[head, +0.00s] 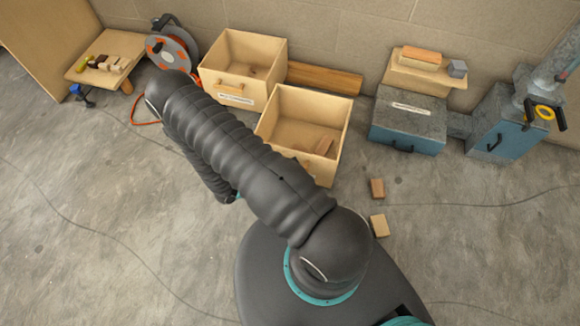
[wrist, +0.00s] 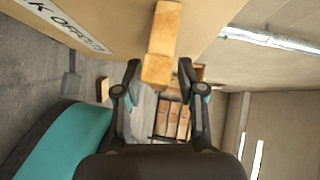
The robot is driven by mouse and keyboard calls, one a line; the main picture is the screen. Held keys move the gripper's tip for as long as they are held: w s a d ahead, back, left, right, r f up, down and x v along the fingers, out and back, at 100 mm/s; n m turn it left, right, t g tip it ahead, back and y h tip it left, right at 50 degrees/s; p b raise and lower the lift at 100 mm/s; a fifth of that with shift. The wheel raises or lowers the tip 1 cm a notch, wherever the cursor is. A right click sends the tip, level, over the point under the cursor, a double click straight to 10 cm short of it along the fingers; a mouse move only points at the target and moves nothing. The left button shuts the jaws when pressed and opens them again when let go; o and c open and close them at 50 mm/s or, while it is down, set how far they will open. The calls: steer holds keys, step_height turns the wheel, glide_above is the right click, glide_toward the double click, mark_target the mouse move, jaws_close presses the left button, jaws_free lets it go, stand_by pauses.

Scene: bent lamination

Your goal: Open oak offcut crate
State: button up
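In the wrist view a pale wooden crate front (wrist: 215,20) fills the top, with a white label (wrist: 62,22) reading "K OFFCUTS", its start cut off. A lighter wooden handle bar (wrist: 160,45) sticks out from it. My gripper (wrist: 159,76) is open, its two fingers on either side of the bar's near end, with gaps showing. In the head view two open-topped wooden crates stand on the floor: a labelled one at the back (head: 265,48) and one in front (head: 338,140) with brown blocks inside. My arm hides the gripper and part of the front crate there.
Two loose wooden blocks (head: 377,188) (head: 379,225) lie on the floor right of my base. A blue-grey metal chest (head: 410,120) stands at the right, and a cable reel (head: 172,50) at the back left. Floor at the left is mostly clear.

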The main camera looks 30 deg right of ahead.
steer(key=shift+a, duration=0.1)
steer(key=a+r, duration=0.1)
steer(key=a, duration=1)
steer(key=shift+w+a+r, duration=0.3)
steer(key=shift+w+a, duration=0.05)
